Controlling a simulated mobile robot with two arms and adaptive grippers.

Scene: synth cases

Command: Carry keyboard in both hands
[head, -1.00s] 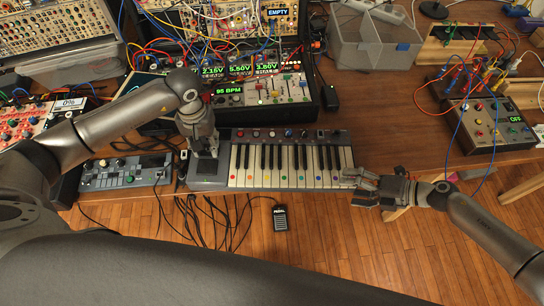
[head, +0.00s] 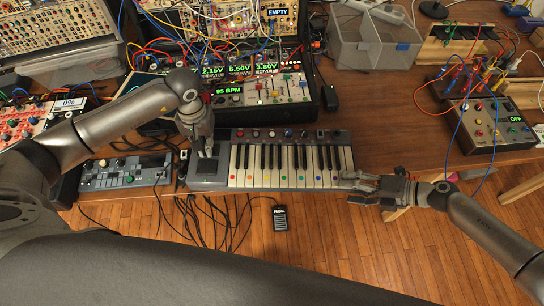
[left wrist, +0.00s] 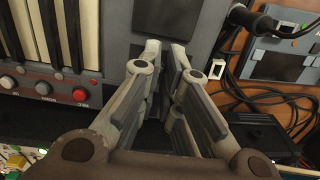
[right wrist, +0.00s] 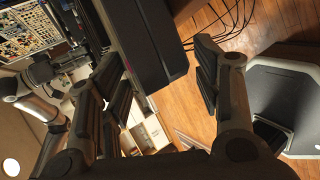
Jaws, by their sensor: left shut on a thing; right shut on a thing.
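The grey keyboard (head: 290,183), with black and white keys and coloured dots, lies level at the table's front edge in the head view. I cannot tell whether it touches the table. My left gripper (head: 203,152) points down and is shut on its left end panel; in the left wrist view the fingers (left wrist: 167,52) are close together against the keyboard (left wrist: 48,84). My right gripper (head: 360,187) comes from the right and is shut on its right end. In the right wrist view the fingers (right wrist: 155,80) straddle the keyboard's dark end (right wrist: 140,40).
A small synth (head: 125,172) sits close to the left of the keyboard. A mixer case (head: 262,92) stands just behind it. A patch box (head: 490,130) is at the right; table between is mostly clear. Cables hang in front, with a pedal (head: 280,217) on the floor.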

